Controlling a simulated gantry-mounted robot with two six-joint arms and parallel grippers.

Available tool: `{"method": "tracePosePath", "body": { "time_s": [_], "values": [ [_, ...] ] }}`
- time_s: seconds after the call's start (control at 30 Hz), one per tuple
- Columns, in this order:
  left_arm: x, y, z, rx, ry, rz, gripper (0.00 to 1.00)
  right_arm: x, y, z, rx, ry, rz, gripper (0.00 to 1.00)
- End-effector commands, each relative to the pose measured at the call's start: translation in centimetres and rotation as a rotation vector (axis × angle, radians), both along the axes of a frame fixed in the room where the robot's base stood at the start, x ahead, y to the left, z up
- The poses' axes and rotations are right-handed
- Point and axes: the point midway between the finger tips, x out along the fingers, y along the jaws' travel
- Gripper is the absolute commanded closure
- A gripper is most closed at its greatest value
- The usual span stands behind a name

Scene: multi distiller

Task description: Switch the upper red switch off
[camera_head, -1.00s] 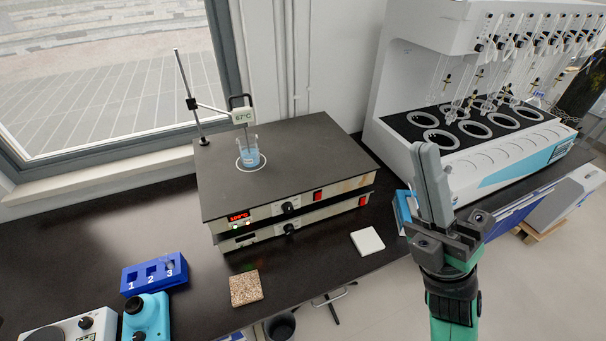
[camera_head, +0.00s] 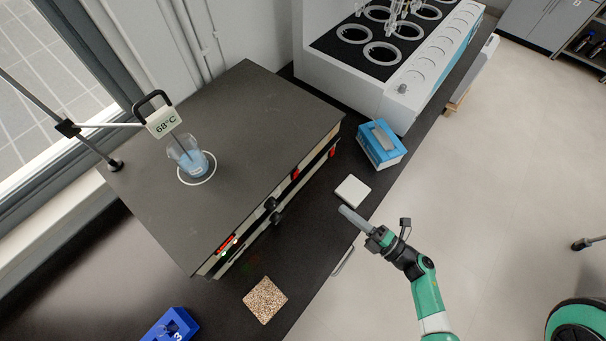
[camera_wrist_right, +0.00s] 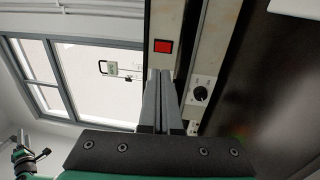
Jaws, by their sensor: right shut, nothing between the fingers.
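The upper red switch (camera_head: 295,173) is on the front panel of the upper hot plate (camera_head: 245,115). In the right wrist view a red switch (camera_wrist_right: 163,46), apparently the upper one, shows just beyond my fingertips, with a small gap in the picture. A lower red switch (camera_head: 332,152) is on the unit beneath. My right gripper (camera_head: 344,210) is shut and empty, in front of the panels near the white tile; it also shows in the wrist view (camera_wrist_right: 160,73), pointing along the panel. I cannot tell whether it touches anything. My left gripper is not in view.
A beaker (camera_head: 190,160) of blue liquid stands on the hot plate under a 68°C thermometer (camera_head: 162,122). A white tile (camera_head: 352,190), a speckled tile (camera_head: 264,300) and a blue box (camera_head: 381,145) lie on the dark bench. A black knob (camera_wrist_right: 201,93) is right of the fingers.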

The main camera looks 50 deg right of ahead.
Motion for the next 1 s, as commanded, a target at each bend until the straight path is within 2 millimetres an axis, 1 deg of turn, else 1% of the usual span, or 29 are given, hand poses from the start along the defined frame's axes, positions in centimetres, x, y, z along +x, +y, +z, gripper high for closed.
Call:
{"method": "tracePosePath", "body": {
  "time_s": [0.3, 0.37, 0.47, 0.57, 0.8, 0.9, 1.0],
  "values": [
    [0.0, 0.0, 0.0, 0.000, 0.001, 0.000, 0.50, 0.2, -0.1, 0.1, -0.003, -0.003, 0.001, 1.00],
    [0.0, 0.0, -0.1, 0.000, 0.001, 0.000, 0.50, 0.5, 0.0, 0.1, -0.004, -0.003, 0.003, 1.00],
    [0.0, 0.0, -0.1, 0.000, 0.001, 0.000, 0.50, 1.4, 0.1, 0.3, -0.003, -0.004, 0.005, 1.00],
    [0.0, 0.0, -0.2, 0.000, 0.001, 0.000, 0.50, 3.0, 0.3, 0.5, -0.004, -0.005, 0.009, 1.00],
    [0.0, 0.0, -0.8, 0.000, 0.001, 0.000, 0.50, 8.3, 0.7, 1.0, -0.003, -0.006, 0.007, 1.00],
    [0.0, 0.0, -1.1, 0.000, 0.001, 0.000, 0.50, 10.4, 0.9, 1.3, -0.004, -0.005, 0.005, 1.00],
    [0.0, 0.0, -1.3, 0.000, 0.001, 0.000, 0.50, 12.0, 1.0, 1.5, -0.003, -0.005, 0.003, 1.00]
  ]
}}
